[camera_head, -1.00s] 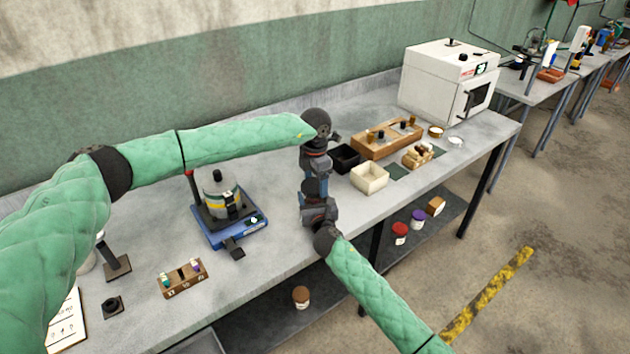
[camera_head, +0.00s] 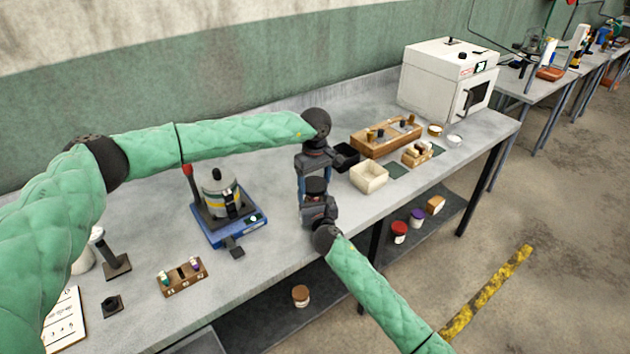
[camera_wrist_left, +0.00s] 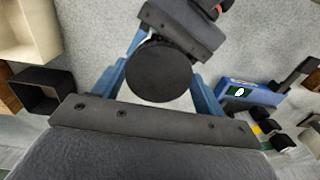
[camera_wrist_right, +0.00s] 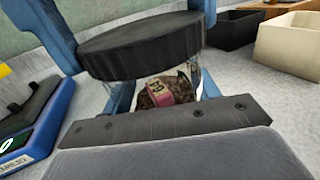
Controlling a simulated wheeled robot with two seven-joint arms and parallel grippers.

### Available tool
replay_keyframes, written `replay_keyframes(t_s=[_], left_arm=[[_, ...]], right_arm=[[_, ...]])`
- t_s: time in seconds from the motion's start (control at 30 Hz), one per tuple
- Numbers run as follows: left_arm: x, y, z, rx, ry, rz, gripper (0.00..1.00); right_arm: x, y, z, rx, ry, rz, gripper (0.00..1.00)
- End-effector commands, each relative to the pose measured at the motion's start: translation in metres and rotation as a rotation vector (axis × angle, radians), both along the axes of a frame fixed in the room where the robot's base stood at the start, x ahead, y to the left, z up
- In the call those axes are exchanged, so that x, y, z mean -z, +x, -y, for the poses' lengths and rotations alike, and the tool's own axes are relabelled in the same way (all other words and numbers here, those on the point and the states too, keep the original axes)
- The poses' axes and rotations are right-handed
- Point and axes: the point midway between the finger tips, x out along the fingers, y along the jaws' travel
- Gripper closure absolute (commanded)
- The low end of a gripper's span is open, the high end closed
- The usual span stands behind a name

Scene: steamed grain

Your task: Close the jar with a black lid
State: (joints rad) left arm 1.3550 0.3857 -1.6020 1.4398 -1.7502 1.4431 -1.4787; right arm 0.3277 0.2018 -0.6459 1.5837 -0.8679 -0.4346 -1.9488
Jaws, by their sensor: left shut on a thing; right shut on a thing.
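The black lid (camera_wrist_right: 142,45) sits on the mouth of the clear glass jar (camera_wrist_right: 183,84) in the right wrist view. The jar has dark brown contents and a pink label. My left gripper (camera_head: 314,178) comes from above, its blue fingers on either side of the lid. In the left wrist view the lid (camera_wrist_left: 158,72) shows as a round black disc between them. My right gripper (camera_head: 319,203) is lower and shut on the jar, holding it upright near the bench's front edge. The jar is mostly hidden in the head view. The frames do not show how tightly the lid is seated.
A black box (camera_head: 346,156), a cream box (camera_head: 370,177) and a wooden rack (camera_head: 386,140) stand to the right. A blue device (camera_head: 230,228) stands to the left. The bench's front edge (camera_head: 270,275) is close to my right gripper.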

Motion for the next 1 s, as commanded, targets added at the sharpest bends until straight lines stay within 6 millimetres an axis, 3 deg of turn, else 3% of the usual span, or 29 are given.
replay_keyframes(t_s=[0.6,0.77,0.8,0.9,1.0], left_arm=[[-0.0014,0.0024,-0.0057,0.889,0.002,0.006,0.49],[-0.0013,0.0024,-0.0057,0.921,0.001,0.005,0.49],[-0.0013,0.0023,-0.0057,0.921,0.001,0.005,0.27],[-0.0011,0.0018,-0.0052,0.921,0.001,0.005,0.07],[-0.0005,0.0011,-0.0048,0.921,0.0,0.004,0.07]], right_arm=[[0.0011,-0.0017,-0.0014,-0.003,0.0,-0.001,1.0],[0.0011,-0.0017,-0.0015,-0.003,0.0,-0.001,1.0],[0.0011,-0.0017,-0.0016,-0.003,0.0,-0.001,1.0],[0.001,-0.0016,-0.0016,-0.003,0.0,-0.001,1.0],[0.001,-0.0013,-0.0012,-0.002,0.0,-0.001,1.0]])
